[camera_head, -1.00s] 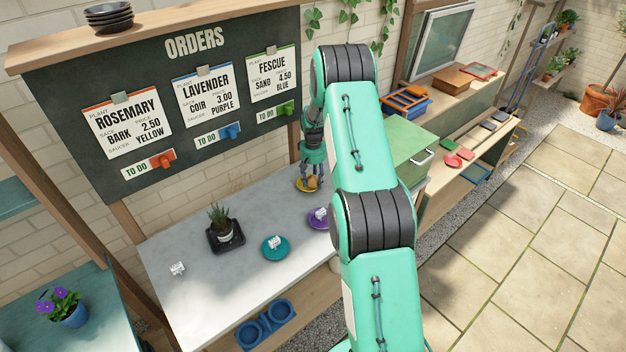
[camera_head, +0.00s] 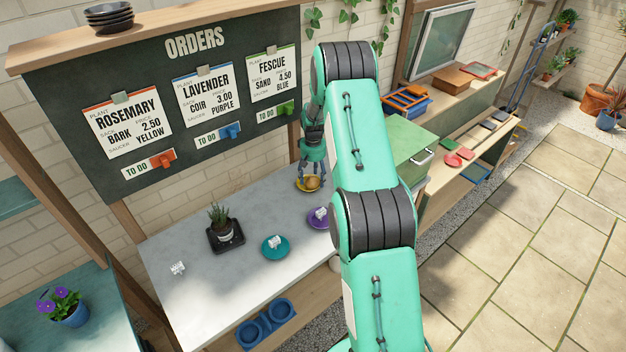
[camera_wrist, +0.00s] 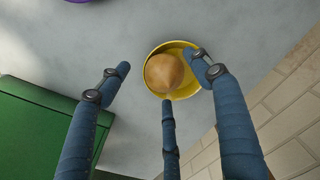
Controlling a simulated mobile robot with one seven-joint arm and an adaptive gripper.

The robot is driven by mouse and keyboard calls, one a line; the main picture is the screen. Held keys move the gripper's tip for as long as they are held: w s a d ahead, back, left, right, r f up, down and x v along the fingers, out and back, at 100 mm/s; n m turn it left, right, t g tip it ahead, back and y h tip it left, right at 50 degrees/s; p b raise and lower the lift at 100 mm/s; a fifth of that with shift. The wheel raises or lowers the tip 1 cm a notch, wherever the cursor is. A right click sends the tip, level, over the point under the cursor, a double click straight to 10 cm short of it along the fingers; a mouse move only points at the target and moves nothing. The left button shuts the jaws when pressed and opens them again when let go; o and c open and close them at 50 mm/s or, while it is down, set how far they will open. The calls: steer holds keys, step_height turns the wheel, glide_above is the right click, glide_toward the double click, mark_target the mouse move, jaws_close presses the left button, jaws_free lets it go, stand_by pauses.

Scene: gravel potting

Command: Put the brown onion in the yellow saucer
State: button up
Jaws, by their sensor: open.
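The brown onion (camera_wrist: 164,73) rests in the yellow saucer (camera_wrist: 183,92), off its middle toward the left in the wrist view. In the head view the onion (camera_head: 312,183) and the saucer (camera_head: 299,184) show at the back end of the potting bench. My gripper (camera_wrist: 165,85) is open, its blue fingers spread around the saucer. One finger reaches over the saucer's right rim; another ends near the lower rim. The left finger stands clear over the bench. In the head view my gripper (camera_head: 311,172) is just above the onion.
A purple saucer (camera_head: 318,224) and a teal saucer (camera_head: 275,254) hold small white items. A potted plant in a black tray (camera_head: 213,243) stands nearby. A green box (camera_wrist: 40,125) is close on the left in the wrist view; a brick wall is at right.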

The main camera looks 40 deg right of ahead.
mark_target(313, 179)
step_height(313, 179, up, 11)
steer(key=p, duration=0.1)
steer(key=shift+r, duration=0.2)
stand_by(0.5)
steer(key=s+a+r+n+t, duration=0.1)
steer(key=s+a+r, duration=0.1)
steer(key=a+r, duration=0.6)
steer(key=s+a+r, duration=0.2)
steer(key=a+r, duration=0.4)
steer(key=r, duration=0.4)
steer(key=s+a+r+n+t, duration=0.1)
steer(key=s+a+r+t, duration=0.1)
steer(key=s+a+r, duration=0.9)
steer(key=s+a+r+t, duration=0.1)
steer(key=s+a, duration=0.4)
steer(key=s, duration=0.3)
steer(key=s+a+r+n, duration=0.1)
steer(key=s+a+r, duration=0.1)
steer(key=s+a, duration=0.4)
steer(key=s+a+r+n+t, duration=0.1)
steer(key=s+a, duration=0.5)
steer(key=s, duration=0.6)
steer(key=shift+s+r+t, duration=0.15)
steer(key=shift+r+t, duration=0.15)
steer(key=shift+r, duration=0.05)
